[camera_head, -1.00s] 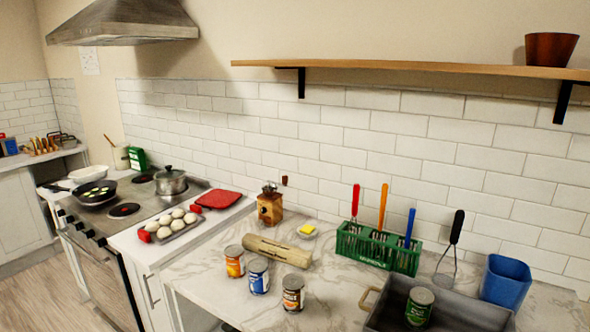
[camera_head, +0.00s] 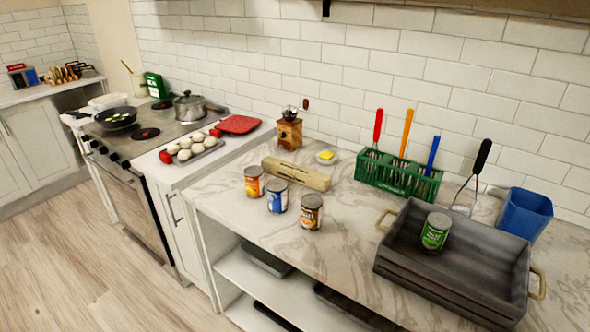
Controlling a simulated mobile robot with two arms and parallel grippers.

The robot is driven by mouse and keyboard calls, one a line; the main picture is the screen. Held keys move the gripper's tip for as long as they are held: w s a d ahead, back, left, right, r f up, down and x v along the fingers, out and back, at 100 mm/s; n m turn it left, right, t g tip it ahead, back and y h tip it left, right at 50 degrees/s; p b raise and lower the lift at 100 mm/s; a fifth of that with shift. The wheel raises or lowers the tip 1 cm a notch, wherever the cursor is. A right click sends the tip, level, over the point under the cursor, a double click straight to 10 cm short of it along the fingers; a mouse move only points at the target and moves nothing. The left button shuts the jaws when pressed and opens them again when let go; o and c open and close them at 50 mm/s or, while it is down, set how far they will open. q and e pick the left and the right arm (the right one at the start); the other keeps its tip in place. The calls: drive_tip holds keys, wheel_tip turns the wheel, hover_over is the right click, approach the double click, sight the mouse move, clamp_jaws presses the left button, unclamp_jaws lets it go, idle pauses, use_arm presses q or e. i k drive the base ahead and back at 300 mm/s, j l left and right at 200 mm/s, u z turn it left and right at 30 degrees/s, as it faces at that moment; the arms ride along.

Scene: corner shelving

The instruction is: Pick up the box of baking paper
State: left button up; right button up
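A long, narrow beige box (camera_head: 297,174), which looks like the box of baking paper, lies flat on the marble counter (camera_head: 350,238). It lies at a slant behind several cans, and its fine print is too small to read. Nothing is seen resting on it. Neither my left nor my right gripper shows in the head view.
An orange can (camera_head: 254,182), a blue can (camera_head: 277,196) and a brown can (camera_head: 311,212) stand in front of the box. A green basket (camera_head: 385,180) and a grey tray (camera_head: 440,270) are to the right.

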sight(300, 175)
drive_tip(key=z, duration=0.2)
drive_tip(key=i+j+z, duration=0.1)
drive_tip(key=j+z, duration=0.2)
drive_tip(key=i+j+z, duration=0.1)
drive_tip(key=j+z, duration=0.55)
drive_tip(key=i+j+z, duration=0.15)
drive_tip(key=j, duration=0.9)
drive_tip(key=j+z, duration=0.15)
drive_tip(key=j, duration=0.9)
